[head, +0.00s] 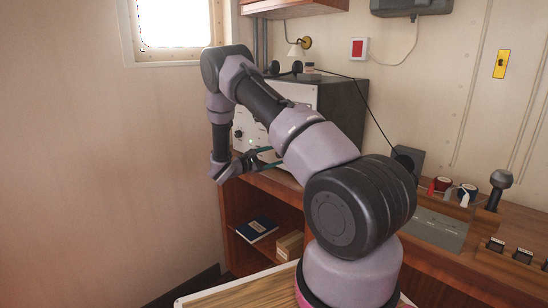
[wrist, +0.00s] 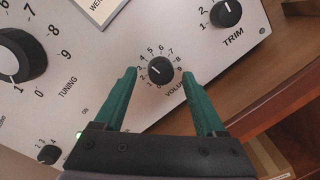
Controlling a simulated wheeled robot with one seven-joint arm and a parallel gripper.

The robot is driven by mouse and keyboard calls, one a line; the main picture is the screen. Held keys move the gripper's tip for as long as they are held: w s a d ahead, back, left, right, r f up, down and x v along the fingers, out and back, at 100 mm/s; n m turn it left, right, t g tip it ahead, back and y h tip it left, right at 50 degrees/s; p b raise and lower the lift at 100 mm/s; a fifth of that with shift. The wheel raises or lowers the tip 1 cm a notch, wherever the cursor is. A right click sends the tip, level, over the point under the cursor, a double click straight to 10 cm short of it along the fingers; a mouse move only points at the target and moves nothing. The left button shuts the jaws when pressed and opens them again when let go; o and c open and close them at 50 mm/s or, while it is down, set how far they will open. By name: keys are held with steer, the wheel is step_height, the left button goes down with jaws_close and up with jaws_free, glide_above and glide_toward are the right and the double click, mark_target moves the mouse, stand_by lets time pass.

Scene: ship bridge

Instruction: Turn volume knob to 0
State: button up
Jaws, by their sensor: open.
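The volume knob (wrist: 160,70) is a small black dial on the pale front panel (wrist: 120,102) of a radio set. A ring of numbers surrounds it, with "VOLUME" printed below, partly hidden by my right finger. A small light mark shows on the knob, but its exact setting is hard to read. My gripper (wrist: 159,76) is open, with its teal fingers on either side of the knob in the picture. I see gaps on both sides, and cannot tell the fingertips' distance from the panel. In the head view my arm hides the knob and much of the radio set (head: 343,108).
The tuning knob (wrist: 18,54) is at left, the trim knob (wrist: 226,12) at upper right, and another small knob (wrist: 48,153) at lower left. The radio stands on a wooden desk (head: 455,243). An open shelf below holds a blue book (head: 257,230) and a box (head: 290,245).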

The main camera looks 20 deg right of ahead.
steer(key=shift+d, duration=0.4)
jaws_close()
steer(key=shift+n, duration=0.3)
